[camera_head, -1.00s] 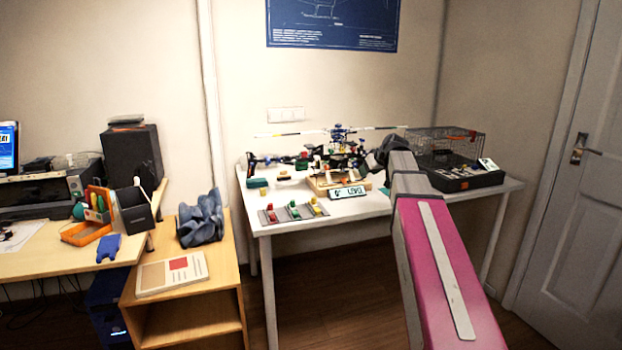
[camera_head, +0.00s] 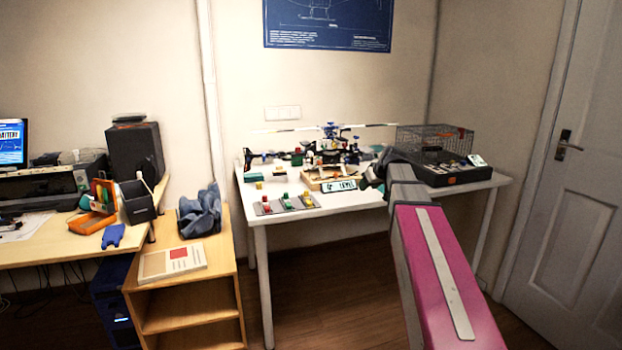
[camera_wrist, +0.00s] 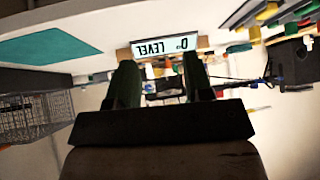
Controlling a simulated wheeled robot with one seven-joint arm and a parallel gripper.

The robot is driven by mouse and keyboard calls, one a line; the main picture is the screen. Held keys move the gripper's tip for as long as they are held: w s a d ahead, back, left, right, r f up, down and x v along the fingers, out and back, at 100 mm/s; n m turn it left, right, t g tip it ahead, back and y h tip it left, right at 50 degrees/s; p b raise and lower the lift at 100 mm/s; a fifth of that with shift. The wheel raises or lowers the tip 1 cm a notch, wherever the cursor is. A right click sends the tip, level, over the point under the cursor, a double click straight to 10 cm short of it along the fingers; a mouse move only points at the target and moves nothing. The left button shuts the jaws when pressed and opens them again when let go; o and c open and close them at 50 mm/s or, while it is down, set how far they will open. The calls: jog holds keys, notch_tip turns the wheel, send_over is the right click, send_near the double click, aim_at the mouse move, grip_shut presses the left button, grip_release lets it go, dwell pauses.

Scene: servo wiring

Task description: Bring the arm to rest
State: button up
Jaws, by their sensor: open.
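My arm, with pink and grey links, reaches over the right part of the white table (camera_head: 350,198). My dark gripper (camera_head: 372,176) is small in the head view, just right of the level display (camera_head: 339,185). In the wrist view my gripper (camera_wrist: 160,64) shows two dark green fingers apart, with nothing held between them. The level display (camera_wrist: 164,45) appears upside down beyond the fingertips, reading 0° LEVEL. A model helicopter (camera_head: 330,150) stands behind the display on the table. A grey strip with red, green and yellow pieces (camera_head: 287,204) lies at the table's front left.
A wire cage on a black base (camera_head: 455,175) stands at the table's right end. A teal mat (camera_wrist: 50,45) shows in the wrist view. A wooden shelf unit (camera_head: 190,290) and desk (camera_head: 60,250) stand left.

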jog(key=s+a+f+m+g+h, duration=0.1)
jog(key=s+f+m+g+h, duration=0.1)
jog(key=s+f, duration=1.2)
jog(key=s+a+f+m+g+h, duration=0.1)
jog(key=s+f+g, duration=0.4)
jog(key=s+f, duration=0.9)
notch_tip(320, 180, down, 4)
jog(key=shift+s+a+r+m+h, duration=0.25)
jog(key=shift+a+m+h, duration=0.2)
jog(key=shift+m, duration=0.55)
